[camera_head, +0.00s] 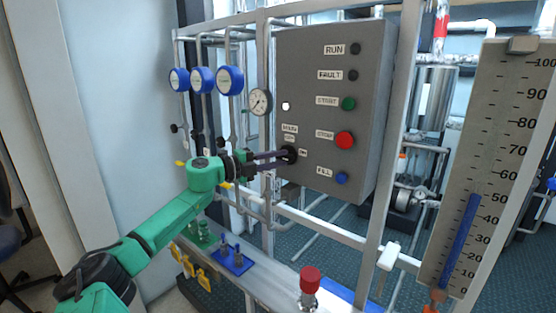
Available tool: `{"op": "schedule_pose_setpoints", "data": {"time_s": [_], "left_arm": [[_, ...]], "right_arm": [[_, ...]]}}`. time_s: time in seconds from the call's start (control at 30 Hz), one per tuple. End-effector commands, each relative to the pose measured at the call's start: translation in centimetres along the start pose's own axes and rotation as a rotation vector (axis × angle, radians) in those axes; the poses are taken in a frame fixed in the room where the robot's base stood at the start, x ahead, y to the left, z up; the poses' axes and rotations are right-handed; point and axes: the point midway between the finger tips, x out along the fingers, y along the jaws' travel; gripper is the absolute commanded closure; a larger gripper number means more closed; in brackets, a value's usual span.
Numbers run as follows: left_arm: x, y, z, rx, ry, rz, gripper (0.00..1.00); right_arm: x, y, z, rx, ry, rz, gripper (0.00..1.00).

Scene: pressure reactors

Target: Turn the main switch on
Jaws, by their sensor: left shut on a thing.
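The grey control box (325,105) hangs on the metal frame, with labelled lamps and buttons on its front. The main switch (291,154), a black rotary knob, sits at the lower left of that front. My left gripper (284,156), on a green arm coming from the left, is shut on the knob, and its fingers hide part of it. The knob's exact setting is too small to read. The RUN lamp (355,48) and FAULT lamp (353,75) look dark. A small white lamp (285,106) looks bright. My right gripper is not in view.
Beside the switch are a green START button (348,103), a red STOP button (344,140) and a blue FILL button (341,178). Blue gauges (229,80) and pipes stand at the left. A level scale (490,150) stands at the right. A red-capped valve (310,280) stands below.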

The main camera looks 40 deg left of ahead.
Motion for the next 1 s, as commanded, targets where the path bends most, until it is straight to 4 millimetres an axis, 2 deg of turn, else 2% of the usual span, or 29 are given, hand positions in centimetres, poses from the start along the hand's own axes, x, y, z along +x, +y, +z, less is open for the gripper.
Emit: {"op": "schedule_pose_setpoints", "data": {"time_s": [0.37,0.4,0.47,0.5,0.83,1.0], "left_arm": [[0.1,0.4,-0.1,0.008,0.004,0.010,1.00],[0.1,0.4,-0.1,0.008,0.005,0.010,0.73],[0.1,0.4,-0.1,0.007,0.004,0.009,0.50],[0.1,0.3,-0.1,0.006,0.004,0.009,0.46],[-0.1,0.2,0.0,0.005,0.001,0.005,0.46],[-1.1,0.8,0.2,0.002,-0.003,0.006,0.46]], "right_arm": [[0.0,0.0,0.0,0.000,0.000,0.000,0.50],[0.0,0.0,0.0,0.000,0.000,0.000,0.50],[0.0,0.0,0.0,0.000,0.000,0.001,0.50],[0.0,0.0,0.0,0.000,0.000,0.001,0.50],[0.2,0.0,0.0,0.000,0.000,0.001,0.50],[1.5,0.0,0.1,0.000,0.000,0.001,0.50]]}}
